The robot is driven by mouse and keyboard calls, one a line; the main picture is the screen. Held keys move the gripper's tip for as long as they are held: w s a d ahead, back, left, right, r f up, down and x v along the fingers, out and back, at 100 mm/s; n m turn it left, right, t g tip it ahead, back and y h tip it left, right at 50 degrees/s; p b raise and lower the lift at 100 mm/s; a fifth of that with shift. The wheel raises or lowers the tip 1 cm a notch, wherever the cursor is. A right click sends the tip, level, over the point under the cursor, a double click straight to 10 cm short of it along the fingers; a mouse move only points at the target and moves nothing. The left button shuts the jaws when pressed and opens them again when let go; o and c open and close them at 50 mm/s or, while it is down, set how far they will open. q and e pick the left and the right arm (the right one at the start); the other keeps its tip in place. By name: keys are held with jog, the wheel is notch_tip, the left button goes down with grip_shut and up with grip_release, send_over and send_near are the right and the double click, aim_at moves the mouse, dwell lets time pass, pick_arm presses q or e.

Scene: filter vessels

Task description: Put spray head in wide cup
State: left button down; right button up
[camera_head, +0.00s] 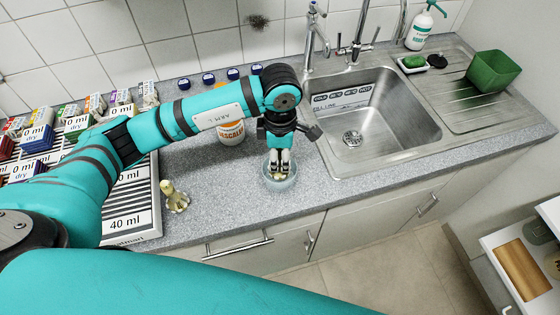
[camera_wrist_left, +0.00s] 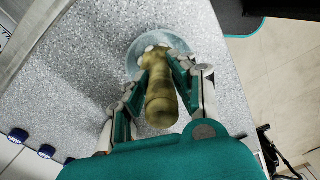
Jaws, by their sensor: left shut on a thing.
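In the left wrist view the gripper (camera_wrist_left: 160,92) is shut on a brass-coloured, roughly cylindrical piece, which looks like the spray head (camera_wrist_left: 160,103). Its far end overlaps the opening of the cup (camera_wrist_left: 136,57). I cannot tell whether it touches the cup's bottom. In the head view the fingers mostly hide the spray head. My right gripper is not in view.
Another brass-coloured fitting (camera_head: 175,198) stands on the counter to the left. A white tub with an orange label (camera_head: 231,133) is behind my arm. A marked white board (camera_head: 133,209) lies left. The steel sink (camera_head: 378,117) is right; the counter's front edge is close to the cup.

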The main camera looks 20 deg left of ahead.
aim_at(280, 165)
pick_arm(q)
notch_tip(280, 165, down, 2)
jog(key=shift+f+p, duration=0.2)
jog(key=shift+p, duration=0.2)
jog(key=shift+f, duration=0.35)
jog(key=c, duration=1.4)
grip_release()
